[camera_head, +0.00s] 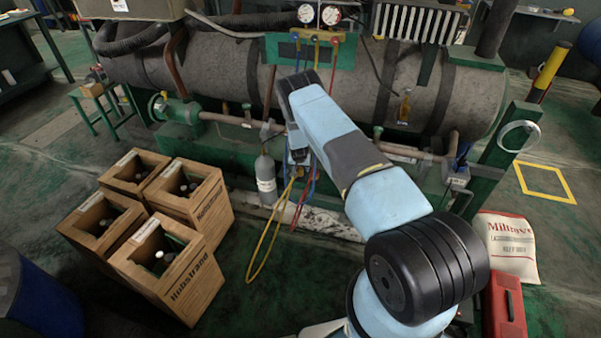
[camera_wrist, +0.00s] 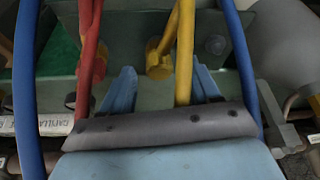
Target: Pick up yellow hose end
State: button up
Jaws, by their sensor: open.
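The yellow hose (camera_head: 262,240) hangs from the gauge manifold (camera_head: 317,40) and makes a low loop in front of the pipes. In the wrist view, a yellow hose length (camera_wrist: 185,50) runs down between my fingers, closer to the right one. A yellow fitting (camera_wrist: 158,68) sits just left of it, in front of a grey-green plate; I cannot tell for sure whether it is the hose's end. My gripper (camera_wrist: 163,88) is open, with its blue fingers apart on either side of both. In the head view my gripper (camera_head: 297,160) is partly hidden by my arm.
A red hose (camera_wrist: 90,50) and blue hoses (camera_wrist: 240,60) hang close on both sides of my gripper. A grey cylinder (camera_head: 265,178) stands just left of it. Wooden crates (camera_head: 175,268) with bottles stand on the floor at left. A large wrapped tank (camera_head: 230,65) lies behind.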

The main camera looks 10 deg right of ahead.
jog(key=shift+x, duration=1.2)
jog(key=shift+c, duration=0.2)
jog(key=c, duration=1)
